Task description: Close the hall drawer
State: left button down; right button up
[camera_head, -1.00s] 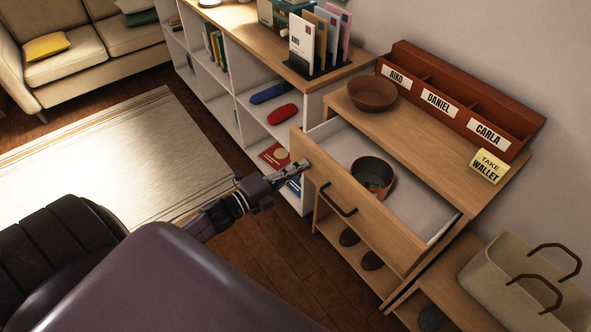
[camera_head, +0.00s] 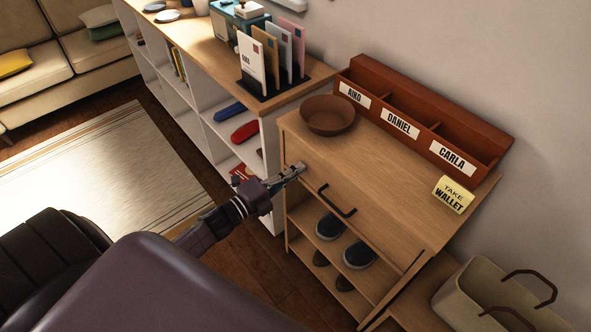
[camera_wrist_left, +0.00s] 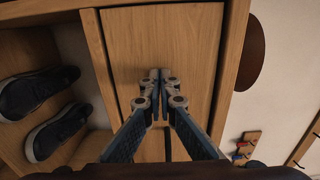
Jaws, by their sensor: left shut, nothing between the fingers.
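The hall drawer (camera_head: 345,213) is in the wooden cabinet below its top board, and its front looks flush with the cabinet; its inside is hidden. Its dark handle (camera_head: 337,204) sits on the middle of the front. My left gripper (camera_head: 296,170) is shut and empty, with its fingertips at the left end of the drawer front. In the left wrist view the shut fingertips (camera_wrist_left: 155,76) are against or very close to the drawer front (camera_wrist_left: 160,40); contact is hard to tell. My right gripper is not in view.
A brown bowl (camera_head: 328,114), a red-brown name sorter (camera_head: 415,118) and a yellow note (camera_head: 453,195) are on the cabinet top. Shoes (camera_head: 331,226) stand on the shelf below. A white shelf unit (camera_head: 190,92) is left, a beige basket (camera_head: 480,290) right.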

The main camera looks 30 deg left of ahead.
pick_arm(q)
jog(key=v, duration=1.2)
jog(key=s+f+n+g+y, duration=0.2)
jog(key=s+f+n, duration=0.15)
jog(key=f, duration=0.65)
jog(key=s+a+f+n+g+y, duration=0.1)
jog(key=s+f+n+g+y, duration=0.15)
jog(key=f+n, duration=0.45)
jog(key=s+f+n+g+y, duration=0.2)
jog(key=s+f, duration=0.2)
jog(key=f, duration=0.8)
jog(key=s+d+f+n+g, duration=0.3)
jog(key=s+f, duration=0.5)
jog(key=s, duration=0.4)
jog(key=s+d+f+n+g, duration=0.4)
jog(key=s+d+f+g, duration=0.2)
jog(key=s, duration=0.7)
notch_tip(320, 180, down, 2)
jog(key=shift+d+f+p, duration=0.2)
jog(key=shift+d+p, duration=0.2)
jog(key=shift+d, duration=0.2)
jog(key=shift+g, duration=0.25)
